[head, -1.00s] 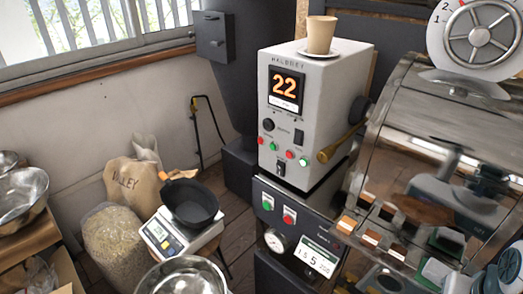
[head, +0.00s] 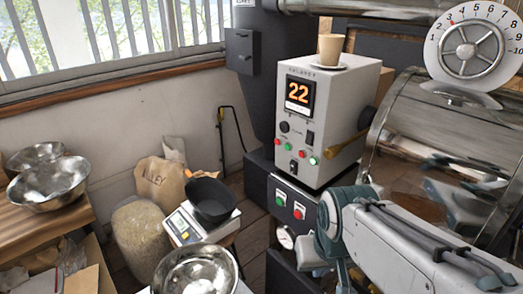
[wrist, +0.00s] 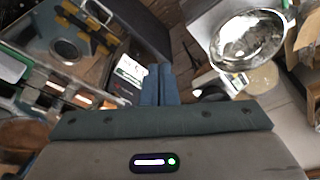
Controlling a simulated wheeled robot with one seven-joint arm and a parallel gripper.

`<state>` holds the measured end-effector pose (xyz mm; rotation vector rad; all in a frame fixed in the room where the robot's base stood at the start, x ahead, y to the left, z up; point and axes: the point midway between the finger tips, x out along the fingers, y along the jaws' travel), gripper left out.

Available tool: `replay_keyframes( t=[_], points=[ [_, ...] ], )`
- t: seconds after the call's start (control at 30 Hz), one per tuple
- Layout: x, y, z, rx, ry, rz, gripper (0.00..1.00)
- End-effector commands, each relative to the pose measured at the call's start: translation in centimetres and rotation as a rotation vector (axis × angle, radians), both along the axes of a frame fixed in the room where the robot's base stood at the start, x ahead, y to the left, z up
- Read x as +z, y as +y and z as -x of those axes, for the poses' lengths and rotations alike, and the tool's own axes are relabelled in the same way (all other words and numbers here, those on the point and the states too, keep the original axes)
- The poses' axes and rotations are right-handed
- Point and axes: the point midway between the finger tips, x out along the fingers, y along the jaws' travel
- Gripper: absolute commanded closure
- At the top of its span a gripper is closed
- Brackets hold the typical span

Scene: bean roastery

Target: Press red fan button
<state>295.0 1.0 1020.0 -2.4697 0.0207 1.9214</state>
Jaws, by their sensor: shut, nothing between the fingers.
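A dark lower panel below the white control box (head: 322,100) has a green button (head: 281,199) on the left and a red button (head: 299,211) on the right. The white box also bears a row of small red and green buttons. I cannot read which one is marked for the fan. My arm in the head view reaches in from the lower right, in front of the machine, and its end is not clearly shown there. In the wrist view my gripper (wrist: 160,84) is shut and empty, fingers together. No red button is clearly seen in the wrist view.
A cup (head: 331,48) on a saucer stands on the white box. The roaster drum (head: 430,125) is to the right. A black pan (head: 211,202) sits on a scale, with a sack (head: 163,183) behind it. A steel bowl (head: 195,272) is at the front.

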Motion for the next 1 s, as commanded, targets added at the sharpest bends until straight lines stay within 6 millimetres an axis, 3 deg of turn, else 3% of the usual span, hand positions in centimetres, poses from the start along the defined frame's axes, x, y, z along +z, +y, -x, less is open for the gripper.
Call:
replay_keyframes(
  t=[0.4, 0.53, 0.67, 1.0],
  points=[
    [0.0, 0.0, 0.0, -0.002, -0.001, 0.0, 1.0],
    [0.1, 0.2, -1.4, -0.041, -0.028, -0.011, 1.0],
    [0.1, 1.0, -5.3, -0.156, -0.111, -0.056, 1.0],
    [-0.6, 4.5, -19.0, -0.625, -0.423, -0.403, 1.0]
  ],
)
